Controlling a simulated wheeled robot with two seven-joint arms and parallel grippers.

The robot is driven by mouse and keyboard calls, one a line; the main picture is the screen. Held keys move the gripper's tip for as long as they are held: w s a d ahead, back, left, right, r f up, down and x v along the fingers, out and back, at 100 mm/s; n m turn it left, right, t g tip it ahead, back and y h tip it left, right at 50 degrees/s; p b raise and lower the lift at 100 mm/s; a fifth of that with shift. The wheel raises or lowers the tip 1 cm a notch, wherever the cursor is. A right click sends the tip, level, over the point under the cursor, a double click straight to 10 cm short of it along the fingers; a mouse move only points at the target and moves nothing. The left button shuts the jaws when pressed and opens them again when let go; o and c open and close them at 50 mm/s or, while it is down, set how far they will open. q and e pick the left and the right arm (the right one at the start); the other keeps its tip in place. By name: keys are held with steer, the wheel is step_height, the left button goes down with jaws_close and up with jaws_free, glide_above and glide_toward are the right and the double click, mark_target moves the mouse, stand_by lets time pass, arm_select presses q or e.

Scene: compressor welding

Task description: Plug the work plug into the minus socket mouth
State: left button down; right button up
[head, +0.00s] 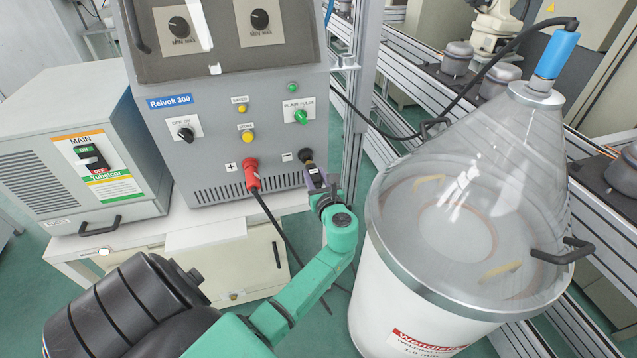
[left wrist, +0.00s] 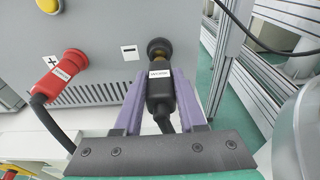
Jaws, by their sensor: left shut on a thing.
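The work plug (left wrist: 159,85) is black with a white label and a brass tip, and its cable runs down behind my gripper. My left gripper (left wrist: 158,100) has purple fingers shut on it; the gripper also shows in the head view (head: 316,184). The minus socket mouth (left wrist: 160,48) is a dark round fitting on the grey panel, right of the minus label (left wrist: 129,52). It also shows in the head view (head: 306,155). The plug points at the socket, lined up with it, and some brass shows between them. I cannot tell how deep the tip sits. My right gripper is not in view.
A red plug (head: 251,175) sits in the plus socket, its black cable hanging down. The welding unit (head: 240,110) stands on a white cabinet (head: 205,238). A large white drum (head: 400,290) with a clear cone stands close to the right of my arm.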

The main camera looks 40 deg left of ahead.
mark_target(306, 157)
arm_select(q)
steer(key=shift+w+a+r, duration=0.1)
steer(key=shift+w+a, duration=0.1)
steer(key=shift+a, duration=0.05)
steer(key=shift+r+x, duration=0.2)
steer(key=shift+x, duration=1.05)
stand_by(0.6)
